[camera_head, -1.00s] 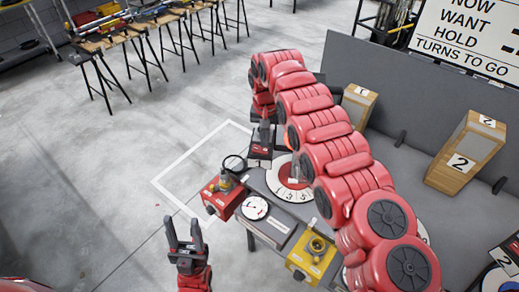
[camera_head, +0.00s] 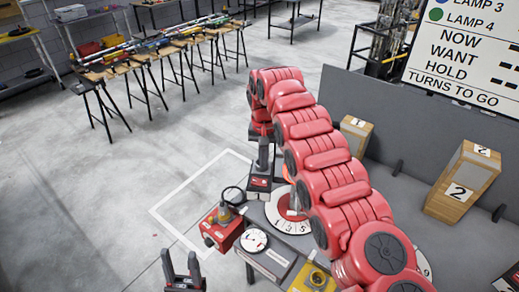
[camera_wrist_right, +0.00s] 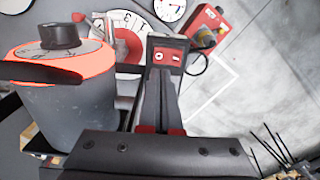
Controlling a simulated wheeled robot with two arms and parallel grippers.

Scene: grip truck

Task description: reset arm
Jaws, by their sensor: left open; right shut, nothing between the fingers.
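My right arm (camera_head: 325,165) reaches from the lower right across the table. Its right gripper (camera_head: 262,168) points down, shut and empty, above a black box with a red face (camera_head: 258,186) at the table's corner. In the right wrist view the shut fingers (camera_wrist_right: 165,78) show in front of that box's red face (camera_wrist_right: 168,57). My left gripper (camera_head: 180,268) is open and empty at the lower left, over the floor, partly cut off by the bottom edge.
Beside my right gripper stands a grey cylinder (camera_wrist_right: 65,95) with an orange top and black knob. Numbered wooden blocks (camera_head: 462,183) stand right.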

